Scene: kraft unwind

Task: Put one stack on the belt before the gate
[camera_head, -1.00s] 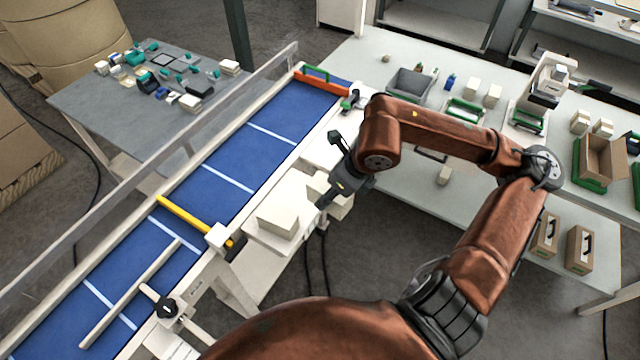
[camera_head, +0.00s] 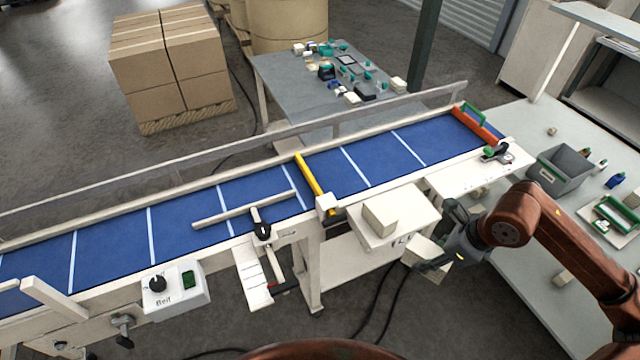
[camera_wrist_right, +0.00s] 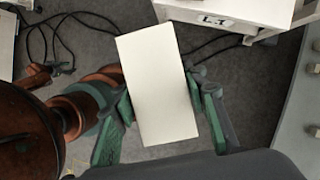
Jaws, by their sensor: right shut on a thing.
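My right gripper (camera_head: 440,257) is shut on a cream stack (camera_head: 427,250), held in the air just right of the small white stand. In the right wrist view the stack (camera_wrist_right: 158,84) is a plain pale block between the green fingers (camera_wrist_right: 160,118). A second cream stack (camera_head: 380,218) sits on the white stand (camera_head: 408,222). The blue belt (camera_head: 260,200) runs diagonally behind the stand. A yellow bar (camera_head: 315,172), apparently the gate, crosses the belt. My left gripper is not in view.
A pale guide bar (camera_head: 240,210) lies over the belt left of the yellow bar. An orange bar (camera_head: 476,124) crosses its far right end. A control box (camera_head: 175,291) is at the front. The belt between the yellow and orange bars is clear.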

